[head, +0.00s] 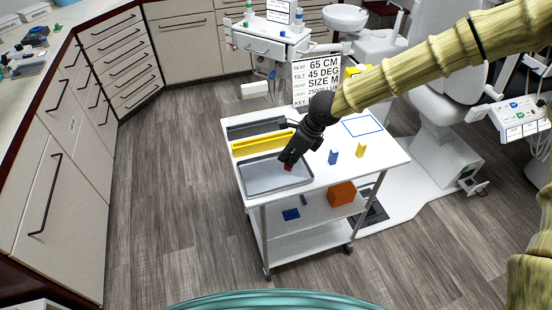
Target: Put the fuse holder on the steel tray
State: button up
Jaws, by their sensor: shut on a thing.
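The steel tray (262,182) is a shallow grey rectangle at the front left of the white cart top. My gripper (288,166) is black and points down over the right part of the tray. It is shut on a small red piece (288,168), which appears to be the fuse holder, though only a bit of it shows. The fingers hide most of it. I cannot tell whether it touches the tray floor.
Behind the tray are a yellow bin (262,143) and a dark grey bin (242,131). A blue piece (333,157) and a yellow piece (361,150) stand to the right. A blue-outlined rectangle (364,126) is empty. An orange box (342,194) sits on the shelf below.

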jog(key=shift+w+a+f+p, duration=0.2)
jog(key=shift+a+f, duration=0.45)
jog(key=shift+a, duration=0.05)
jog(key=shift+w+a+f+p, duration=0.25)
jog(key=shift+a+f, duration=0.45)
jog(key=shift+a, duration=0.05)
jog(key=shift+w+a+f+p, duration=0.2)
jog(key=shift+a+f, duration=0.45)
jog(key=shift+a, duration=0.05)
jog(key=o, duration=0.9)
jog(key=shift+f, duration=0.1)
jog(key=v, duration=1.2)
jog(key=shift+a+b, duration=0.1)
jog(key=shift+b, duration=0.3)
